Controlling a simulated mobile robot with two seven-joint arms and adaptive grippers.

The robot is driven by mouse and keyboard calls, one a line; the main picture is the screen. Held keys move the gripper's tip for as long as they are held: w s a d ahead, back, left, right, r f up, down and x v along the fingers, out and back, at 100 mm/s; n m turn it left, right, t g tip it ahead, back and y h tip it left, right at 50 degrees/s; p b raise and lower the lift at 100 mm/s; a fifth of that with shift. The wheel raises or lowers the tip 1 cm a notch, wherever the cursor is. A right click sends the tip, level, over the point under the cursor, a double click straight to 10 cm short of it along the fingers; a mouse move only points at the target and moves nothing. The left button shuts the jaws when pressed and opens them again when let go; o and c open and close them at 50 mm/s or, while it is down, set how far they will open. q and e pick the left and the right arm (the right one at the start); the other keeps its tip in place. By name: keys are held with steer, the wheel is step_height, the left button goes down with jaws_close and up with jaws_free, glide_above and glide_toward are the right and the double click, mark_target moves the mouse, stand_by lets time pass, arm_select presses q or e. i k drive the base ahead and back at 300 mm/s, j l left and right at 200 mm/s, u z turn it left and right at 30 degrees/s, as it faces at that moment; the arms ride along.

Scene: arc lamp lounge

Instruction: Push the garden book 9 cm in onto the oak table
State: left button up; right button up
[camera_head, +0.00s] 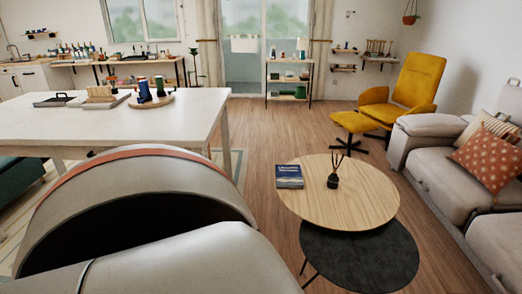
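A dark blue book (289,176) with pale cover lettering lies flat near the left edge of the round oak table (345,204). Its left side reaches the table's rim and seems to stick out a little past it; how far I cannot tell. Neither of my grippers shows. A large grey part of my own arm fills the lower left foreground, apart from the book in the picture.
A black reed diffuser (333,180) stands on the oak table right of the book. A lower dark round table (362,256) sits in front. A white table (128,125) is at left, a sofa (430,150) at right. Wooden floor (265,130) is clear behind.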

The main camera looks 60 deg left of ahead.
mark_target(288, 176)
steer(key=u, duration=1.85)
steer(key=i+j, duration=0.25)
steer(key=i+u, duration=0.05)
steer(key=i, duration=0.05)
